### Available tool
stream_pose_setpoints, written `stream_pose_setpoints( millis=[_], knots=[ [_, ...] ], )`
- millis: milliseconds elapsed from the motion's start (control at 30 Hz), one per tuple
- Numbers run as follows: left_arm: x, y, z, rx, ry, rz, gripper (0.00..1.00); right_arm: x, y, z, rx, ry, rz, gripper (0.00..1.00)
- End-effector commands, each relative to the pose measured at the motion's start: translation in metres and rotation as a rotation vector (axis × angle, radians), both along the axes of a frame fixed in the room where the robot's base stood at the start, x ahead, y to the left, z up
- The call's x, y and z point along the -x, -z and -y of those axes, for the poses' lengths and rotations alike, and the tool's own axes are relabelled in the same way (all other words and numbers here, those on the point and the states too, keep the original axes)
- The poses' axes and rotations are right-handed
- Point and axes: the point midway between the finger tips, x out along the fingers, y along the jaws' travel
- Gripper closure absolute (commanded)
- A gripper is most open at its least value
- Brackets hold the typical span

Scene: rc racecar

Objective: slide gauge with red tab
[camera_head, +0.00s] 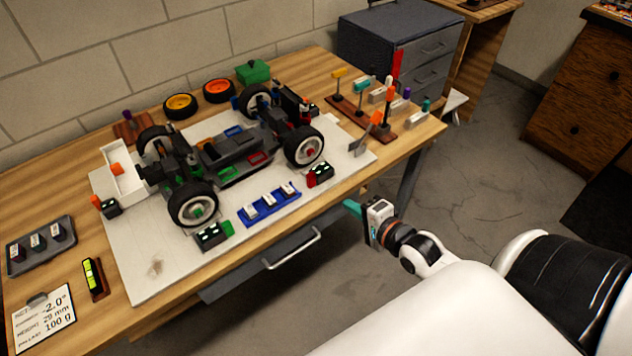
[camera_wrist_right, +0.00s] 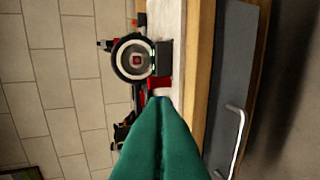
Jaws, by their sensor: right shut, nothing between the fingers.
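The gauge with the red tab (camera_head: 320,174) is a small black block on the white board, beside the car's near right wheel (camera_head: 305,147). Its red tab (camera_wrist_right: 160,83) and dark body (camera_wrist_right: 163,56) also show in the right wrist view, next to the wheel. My right gripper (camera_head: 350,207) has green fingers and is shut and empty, just off the table's front edge. In the head view it stands apart from the gauge, below and right of it. In the right wrist view its fingertips (camera_wrist_right: 160,101) point at the red tab and partly overlap it. My left gripper is not in view.
The racecar chassis (camera_head: 225,150) stands on the white board (camera_head: 160,262). Other gauges have a green tab (camera_head: 227,229) and an orange tab (camera_head: 97,202). A blue tray (camera_head: 268,207) lies left of the red-tab gauge. A drawer handle (camera_head: 292,248) juts out below the table edge.

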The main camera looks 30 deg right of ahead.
Motion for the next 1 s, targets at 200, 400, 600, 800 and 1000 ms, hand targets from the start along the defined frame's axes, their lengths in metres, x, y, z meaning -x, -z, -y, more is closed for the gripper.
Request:
stream_pose_setpoints(
  millis=[200,400,600,800,1000],
  knots=[
    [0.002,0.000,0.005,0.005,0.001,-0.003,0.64,-0.047,0.013,-0.003,0.003,0.000,0.004,1.00],
    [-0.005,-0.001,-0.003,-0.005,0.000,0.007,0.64,-0.085,0.021,-0.006,0.003,-0.001,0.003,1.00],
    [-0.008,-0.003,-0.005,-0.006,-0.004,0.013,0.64,-0.107,0.022,-0.009,0.002,-0.002,0.001,1.00],
    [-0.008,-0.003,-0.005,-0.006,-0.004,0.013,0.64,-0.113,0.023,-0.009,0.004,-0.002,0.000,1.00],
    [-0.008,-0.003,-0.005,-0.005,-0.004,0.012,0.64,-0.113,0.023,-0.009,0.004,-0.002,0.000,1.00]
  ],
)
